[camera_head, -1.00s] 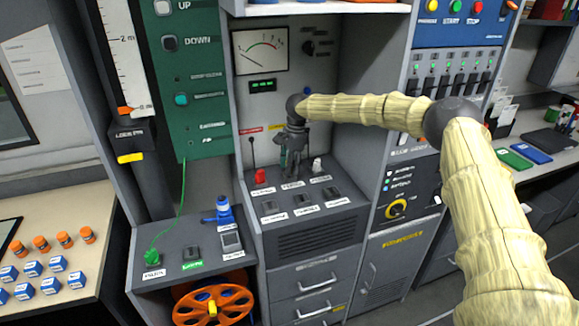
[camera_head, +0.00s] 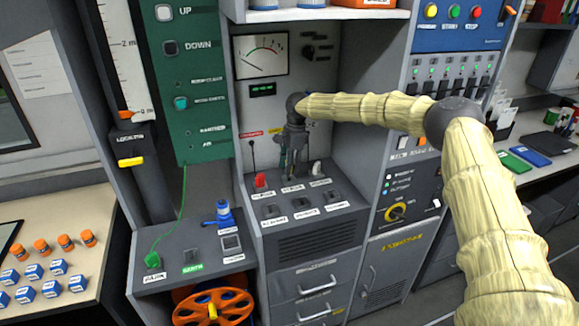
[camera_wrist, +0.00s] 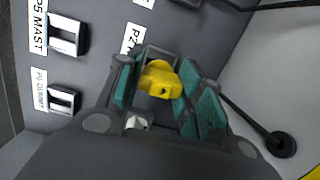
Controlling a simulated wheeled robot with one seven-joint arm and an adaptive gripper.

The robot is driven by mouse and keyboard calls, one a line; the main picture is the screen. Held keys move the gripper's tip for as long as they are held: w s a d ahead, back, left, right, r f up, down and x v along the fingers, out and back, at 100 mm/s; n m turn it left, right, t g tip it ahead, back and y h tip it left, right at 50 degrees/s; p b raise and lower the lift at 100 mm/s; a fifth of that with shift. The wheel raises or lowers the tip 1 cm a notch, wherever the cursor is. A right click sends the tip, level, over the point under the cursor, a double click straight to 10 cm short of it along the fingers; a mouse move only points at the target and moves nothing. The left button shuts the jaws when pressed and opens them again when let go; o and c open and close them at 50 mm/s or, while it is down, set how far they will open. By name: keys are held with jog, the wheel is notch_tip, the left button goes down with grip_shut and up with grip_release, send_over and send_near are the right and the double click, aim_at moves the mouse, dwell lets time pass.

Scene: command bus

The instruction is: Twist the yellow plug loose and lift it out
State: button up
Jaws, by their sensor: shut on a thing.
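The yellow plug (camera_wrist: 160,78) shows in the wrist view between the green pads of my gripper (camera_wrist: 165,90), which is shut on it. It sits over the sloped grey panel by a label that is partly covered. I cannot tell whether it is still seated in its socket. In the head view my gripper (camera_head: 292,170) points down at the back row of the panel, between a red plug (camera_head: 261,180) and a white plug (camera_head: 316,168). The yellow plug is hidden there behind the gripper.
Empty sockets (camera_wrist: 68,36) line the front of the panel. A dark cable (camera_wrist: 250,120) runs beside the gripper. A meter (camera_head: 261,53) is on the wall behind. A green plug (camera_head: 153,260) with a cord and a blue device (camera_head: 223,212) stand on the lower left counter.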

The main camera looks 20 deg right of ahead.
jog(key=shift+r+p, duration=0.95)
jog(key=shift+r, duration=1.3)
